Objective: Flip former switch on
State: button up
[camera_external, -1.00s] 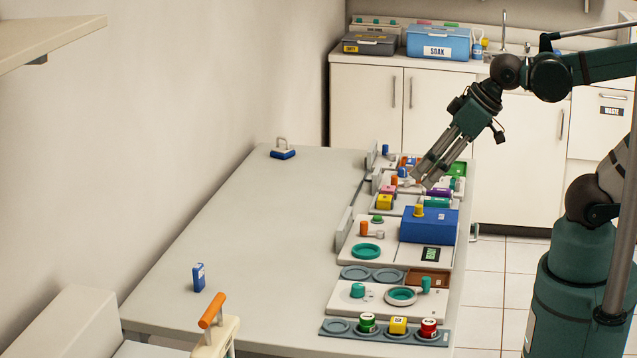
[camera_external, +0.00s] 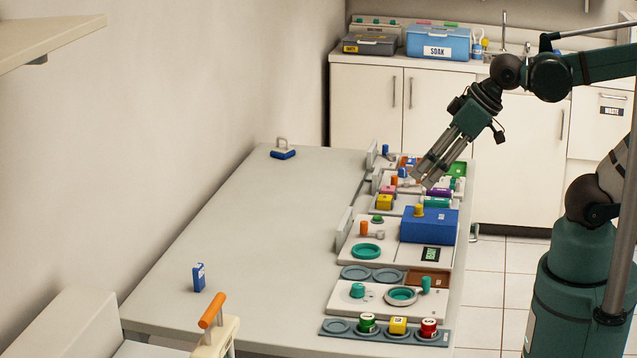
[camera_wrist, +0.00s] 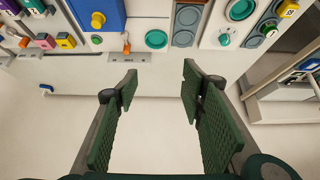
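My gripper (camera_external: 424,178) is open and empty above the far part of the bench row. In the wrist view its two fingers (camera_wrist: 160,82) stand wide apart with nothing between them. A white panel (camera_external: 347,252) carries an orange lever (camera_external: 364,229), a green button (camera_external: 377,219) and a teal ring (camera_external: 367,251). Beside it is a blue box (camera_external: 430,226) with a yellow knob (camera_external: 418,210). In the wrist view the orange lever (camera_wrist: 126,46) and green button (camera_wrist: 97,39) lie beyond the fingertips. No label readable here names the former or its switch.
The long table (camera_external: 255,225) is clear across its middle. Small colored blocks and pegs crowd the far panels near my gripper. A front panel (camera_external: 337,300) holds a teal knob and ring, with several cups before it. Upright plates (camera_external: 344,228) edge the row. A blue padlock-like item (camera_external: 283,154) stands far left.

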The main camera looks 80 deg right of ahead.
jog(key=shift+w+a+r, duration=0.1)
jog(key=shift+r, duration=0.05)
jog(key=c, duration=1.1)
jog(key=shift+w+a+r, duration=0.1)
jog(key=shift+w+r, duration=0.05)
grip_shut()
jog(key=w+a+r+m+g+y+p, duration=0.1)
jog(key=w+a+r+m+p, duration=0.35)
jog(key=w+a, duration=0.7)
jog(key=w+a+r+m+g+p, duration=0.25)
jog(key=w+a+r+m, duration=0.25)
jog(key=w+a, duration=0.65)
jog(key=w+a+f+m+p, duration=0.2)
jog(key=a+f, duration=0.2)
jog(key=a, duration=0.8)
jog(key=w+a+f+m+g+p, duration=0.1)
jog(key=w+a+f+m+p, duration=0.1)
jog(key=a, duration=1)
jog(key=w+a+f+m+h+p, duration=0.1)
jog(key=w+a+f+m+p, duration=0.2)
jog(key=a+f, duration=0.4)
jog(key=shift+a+m, duration=0.75)
jog(key=shift+a, duration=2.1)
jog(key=shift+f+g, duration=0.1)
jog(key=shift+g, duration=0.15)
